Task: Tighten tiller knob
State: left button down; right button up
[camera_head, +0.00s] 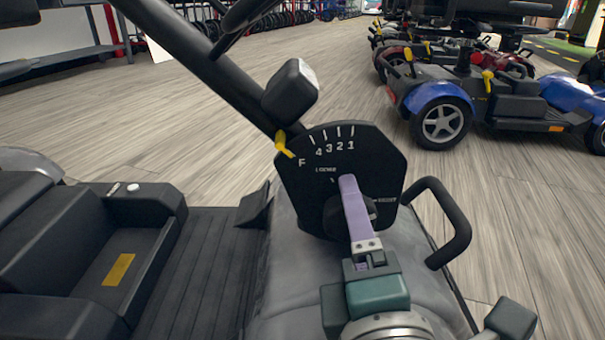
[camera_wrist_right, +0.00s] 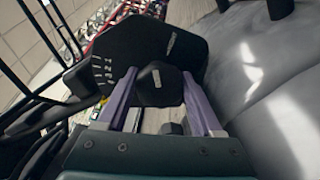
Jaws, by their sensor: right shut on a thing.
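The black tiller knob (camera_head: 333,217) sits on the black dial plate (camera_head: 310,160), which carries white numbers, an F and small lettering. In the right wrist view the knob (camera_wrist_right: 160,84) is a dark faceted block between two lavender fingers. My right gripper (camera_head: 352,195) is shut on the knob, with a finger on each side of it in the right wrist view (camera_wrist_right: 154,88). In the head view the fingers and wrist cover part of the knob and the lower plate. The black tiller column (camera_head: 200,50) slants up to the upper left. My left gripper is not in view.
A black loop handle (camera_head: 455,225) stands just right of the plate. A yellow lever (camera_head: 283,144) is at the plate's upper left edge. The scooter's ribbed footwell floor (camera_head: 205,270) lies at left. A blue scooter (camera_head: 440,110) and others are parked at the back right.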

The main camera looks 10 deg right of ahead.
jog(key=m, duration=0.5)
jog(key=shift+f, duration=0.15)
jog(key=shift+m, duration=0.4)
jog(key=o, duration=1.4)
jog(key=shift+c, duration=0.2)
jog(key=shift+s, duration=0.3)
jog(key=p+v, duration=0.3)
jog(key=v, duration=0.5)
jog(key=shift+s+a, duration=0.1)
jog(key=shift+s, duration=0.3)
jog(key=shift+s+a, duration=0.1)
jog(key=shift+s, duration=0.25)
